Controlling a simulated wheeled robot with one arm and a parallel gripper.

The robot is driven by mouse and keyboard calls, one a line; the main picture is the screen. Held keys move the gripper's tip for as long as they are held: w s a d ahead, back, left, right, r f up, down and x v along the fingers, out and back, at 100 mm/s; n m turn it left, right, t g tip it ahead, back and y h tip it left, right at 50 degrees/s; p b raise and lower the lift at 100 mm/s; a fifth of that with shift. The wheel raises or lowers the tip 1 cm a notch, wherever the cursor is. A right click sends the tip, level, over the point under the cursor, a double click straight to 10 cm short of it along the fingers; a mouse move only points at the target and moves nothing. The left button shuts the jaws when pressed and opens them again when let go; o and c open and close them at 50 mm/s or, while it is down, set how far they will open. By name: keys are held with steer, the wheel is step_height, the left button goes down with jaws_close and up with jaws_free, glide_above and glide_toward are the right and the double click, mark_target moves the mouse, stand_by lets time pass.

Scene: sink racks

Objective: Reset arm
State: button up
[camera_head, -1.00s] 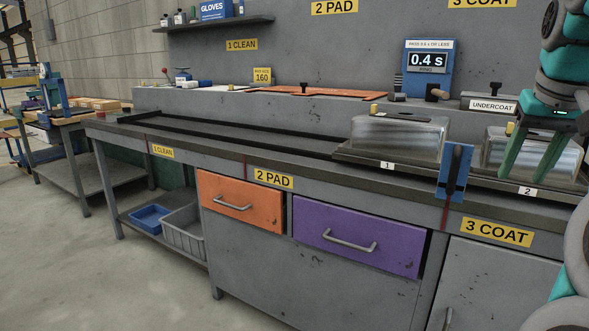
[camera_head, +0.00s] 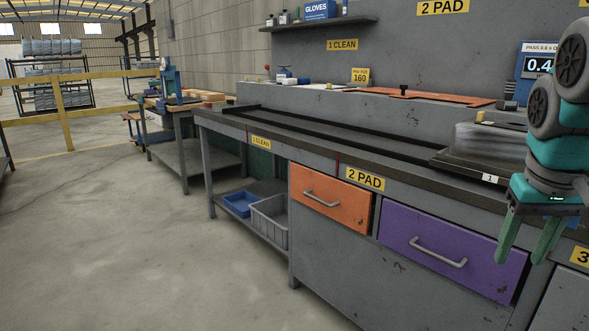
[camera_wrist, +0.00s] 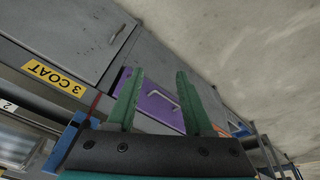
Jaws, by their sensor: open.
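My gripper (camera_head: 527,240) is at the right of the head view, with its two green fingers pointing down in front of the bench. The fingers are apart with nothing between them. In the wrist view my gripper (camera_wrist: 158,102) also shows open and empty. The purple drawer (camera_wrist: 160,105) appears beyond the fingers there. In the head view the purple drawer (camera_head: 440,250) is shut, left of the fingers.
The grey workbench (camera_head: 330,150) runs along the right side. Its orange drawer (camera_head: 325,200) is shut. A blue bin (camera_head: 238,204) and a grey bin (camera_head: 270,218) sit on the low shelf. The concrete floor (camera_head: 120,240) at left is clear. A yellow rail (camera_head: 62,115) stands farther back.

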steer(key=s+a+f+n+g, duration=0.1)
steer(key=s+a+f, duration=0.4)
steer(key=f, duration=0.3)
steer(key=s+a+f+n+g+y, duration=0.1)
steer(key=s+a+f, duration=0.5)
steer(key=a+f, duration=0.1)
steer(key=s+a+f+g, duration=0.2)
steer(key=s+a+f, duration=0.3)
steer(key=f, duration=0.5)
steer(key=shift+s+a+n+y, duration=0.3)
steer(key=shift+s+a+n, duration=0.1)
steer(key=shift+a, duration=0.2)
steer(key=shift+f, duration=0.1)
